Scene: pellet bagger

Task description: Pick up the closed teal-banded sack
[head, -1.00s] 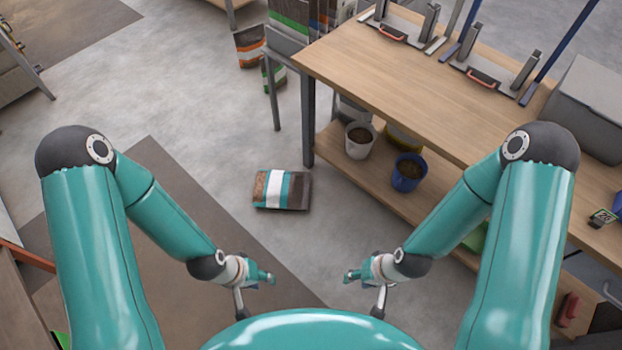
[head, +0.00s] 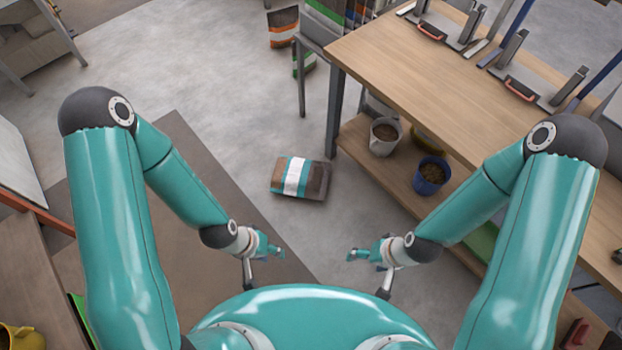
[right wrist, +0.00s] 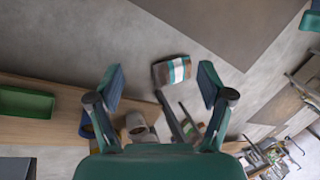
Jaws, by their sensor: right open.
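The teal-banded sack (head: 301,178) lies flat on the concrete floor ahead of me. It is brown with a white stripe and a teal stripe, and it looks closed. It also shows in the right wrist view (right wrist: 172,71), beyond and between the fingers. My left gripper (head: 276,248) is in front of the sack and apart from it; its opening is too small to tell. My right gripper (head: 356,255) is to the right of the sack and apart from it. In the right wrist view its fingers (right wrist: 160,88) are spread and empty.
A wooden workbench (head: 420,70) with a lower shelf stands at the right. A white bucket (head: 384,138) and a blue bucket (head: 430,176) stand on the shelf. An orange-banded sack (head: 283,27) is at the back. The floor around the sack is clear.

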